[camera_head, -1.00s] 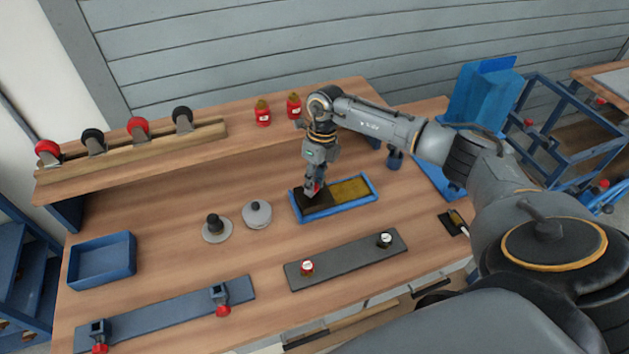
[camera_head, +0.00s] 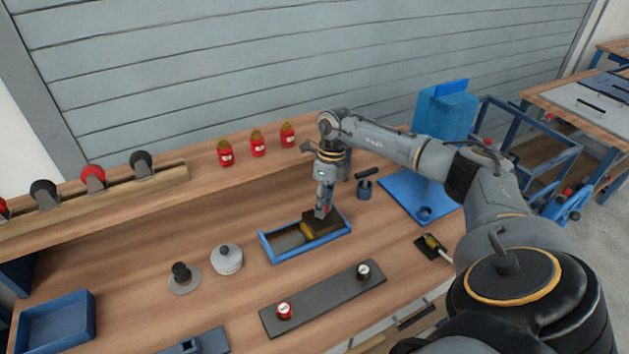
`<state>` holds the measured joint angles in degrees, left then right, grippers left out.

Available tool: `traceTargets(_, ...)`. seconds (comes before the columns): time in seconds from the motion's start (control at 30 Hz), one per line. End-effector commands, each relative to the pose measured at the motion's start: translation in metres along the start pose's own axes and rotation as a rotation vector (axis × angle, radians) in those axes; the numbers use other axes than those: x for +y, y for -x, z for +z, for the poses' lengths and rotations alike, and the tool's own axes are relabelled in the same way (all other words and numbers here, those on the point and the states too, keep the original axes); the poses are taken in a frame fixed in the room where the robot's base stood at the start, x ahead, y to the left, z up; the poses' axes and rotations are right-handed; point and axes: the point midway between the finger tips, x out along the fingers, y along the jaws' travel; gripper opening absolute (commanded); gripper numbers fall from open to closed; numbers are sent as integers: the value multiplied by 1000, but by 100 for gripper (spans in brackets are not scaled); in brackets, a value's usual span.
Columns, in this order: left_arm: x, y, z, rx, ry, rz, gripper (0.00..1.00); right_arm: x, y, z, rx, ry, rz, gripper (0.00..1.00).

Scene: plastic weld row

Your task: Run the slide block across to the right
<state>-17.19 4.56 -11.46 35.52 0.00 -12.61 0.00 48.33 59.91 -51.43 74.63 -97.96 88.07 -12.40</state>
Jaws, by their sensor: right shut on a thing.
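A blue-rimmed tray (camera_head: 305,247) lies on the workbench, with a dark slide block (camera_head: 318,226) in its right part. A yellow strip (camera_head: 306,231) shows beside the block, and the tray's left part is a bare greyish floor. My right gripper (camera_head: 322,213) points down and is shut on the slide block at its top. The fingers cover part of the block, so the exact grip is hard to see. My left gripper is not in view.
A dark bar with a red-topped knob (camera_head: 284,310) and a white-topped one lies in front of the tray. A grey round lid (camera_head: 227,260) and a dark-knobbed disc (camera_head: 183,277) stand left. Red jars (camera_head: 257,144) sit on the shelf behind.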

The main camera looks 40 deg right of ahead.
Motion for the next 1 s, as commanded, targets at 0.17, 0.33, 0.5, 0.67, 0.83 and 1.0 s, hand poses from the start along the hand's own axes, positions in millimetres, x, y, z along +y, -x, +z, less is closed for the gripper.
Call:
traceTargets(0.17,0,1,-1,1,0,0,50,-4,3,-2,2,-6,-10,0)
traceTargets(0.33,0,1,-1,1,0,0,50,-4,2,-2,2,-6,-9,52)
traceTargets(0.5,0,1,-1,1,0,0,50,-2,2,-1,2,-4,-6,52)
traceTargets(0.67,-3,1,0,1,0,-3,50,-2,6,-1,1,-3,-6,52)
traceTargets(0.83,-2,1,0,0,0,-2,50,-3,32,0,-3,-4,-8,52)
traceTargets(1.0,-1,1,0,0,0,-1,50,-3,69,0,-4,-4,-7,52)
